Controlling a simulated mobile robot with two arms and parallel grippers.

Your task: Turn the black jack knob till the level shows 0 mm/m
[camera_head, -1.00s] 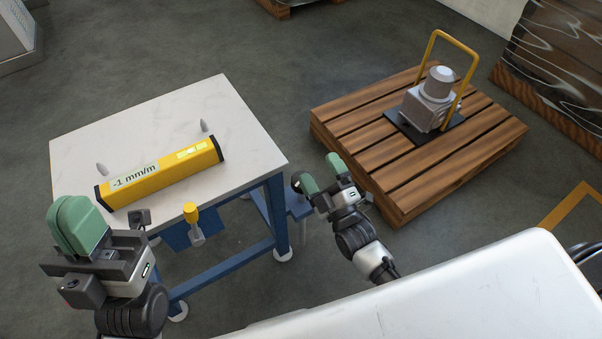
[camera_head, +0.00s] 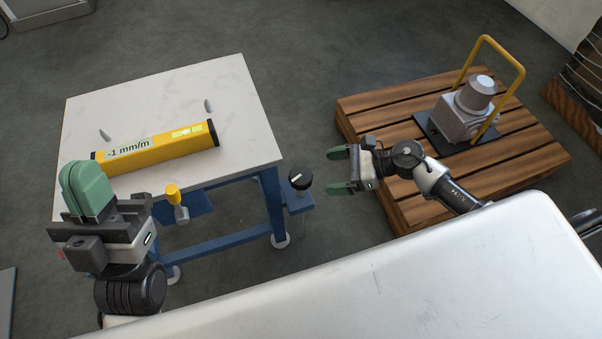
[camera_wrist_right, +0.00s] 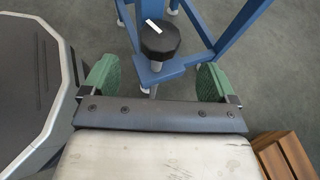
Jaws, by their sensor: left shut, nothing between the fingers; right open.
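The black jack knob (camera_head: 300,178) with a white mark on top sits on a blue bracket at the right side of the table. It also shows in the right wrist view (camera_wrist_right: 160,40), ahead of and between the fingers. The yellow level (camera_head: 160,148) lies on the table top and reads -1 mm/m. My right gripper (camera_head: 341,170) is open and empty, just right of the knob and apart from it; its green fingers show in the wrist view (camera_wrist_right: 158,82). My left gripper (camera_head: 86,190) is shut and empty near the table's front left corner.
The white table top (camera_head: 220,90) stands on a blue frame (camera_head: 275,210). A yellow-topped part (camera_head: 173,194) hangs at its front edge. A wooden pallet (camera_head: 385,112) with a grey machine (camera_head: 465,110) and yellow handle stands to the right. A white surface (camera_head: 400,290) fills the foreground.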

